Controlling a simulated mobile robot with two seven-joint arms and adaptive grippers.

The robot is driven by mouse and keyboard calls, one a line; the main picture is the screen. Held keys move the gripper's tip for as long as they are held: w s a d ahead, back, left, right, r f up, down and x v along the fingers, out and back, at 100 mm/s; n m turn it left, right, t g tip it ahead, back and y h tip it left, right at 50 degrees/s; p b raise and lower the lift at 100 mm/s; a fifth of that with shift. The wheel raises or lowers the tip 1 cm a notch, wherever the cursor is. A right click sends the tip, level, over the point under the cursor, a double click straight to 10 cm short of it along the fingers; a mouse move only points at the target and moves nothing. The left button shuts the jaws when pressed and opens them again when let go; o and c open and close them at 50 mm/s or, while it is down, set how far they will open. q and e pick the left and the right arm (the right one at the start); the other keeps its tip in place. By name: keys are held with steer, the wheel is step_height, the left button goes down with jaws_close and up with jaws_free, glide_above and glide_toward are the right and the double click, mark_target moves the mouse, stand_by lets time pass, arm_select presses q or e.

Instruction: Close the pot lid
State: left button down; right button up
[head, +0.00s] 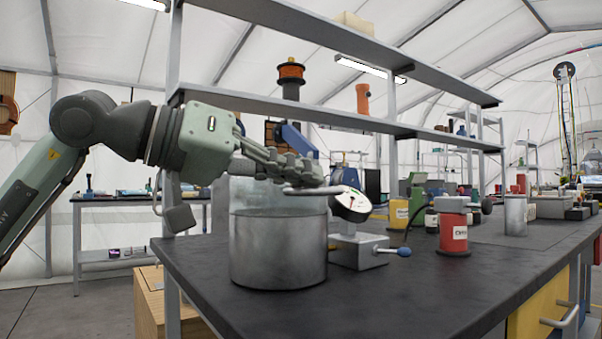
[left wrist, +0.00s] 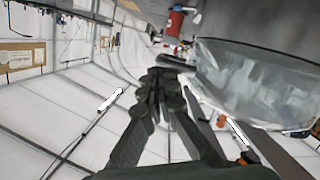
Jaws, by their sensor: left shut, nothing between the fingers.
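The metal pot (head: 278,252) stands upright near the left end of the dark workbench. A clear, glassy piece that looks like the lid (head: 256,196) rises above the pot's rim; its exact tilt is hard to tell. It also shows large at the right of the left wrist view (left wrist: 255,80). My left gripper (head: 318,178) reaches across above the pot from the left, shut and empty, in front of the upper part of the clear piece. Its closed fingers show in the left wrist view (left wrist: 160,78). I cannot tell whether they touch the lid. My right gripper is out of view.
A dial gauge (head: 350,204) and a grey metal block with a blue-tipped lever (head: 362,250) stand right beside the pot. A red canister (head: 453,228) stands further right. Shelves (head: 300,110) run above the bench (head: 420,290). The bench front is clear.

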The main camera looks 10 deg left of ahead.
arm_select(q)
steer(key=shift+f, duration=0.2)
steer(key=v, duration=1.2)
steer(key=shift+r, duration=0.2)
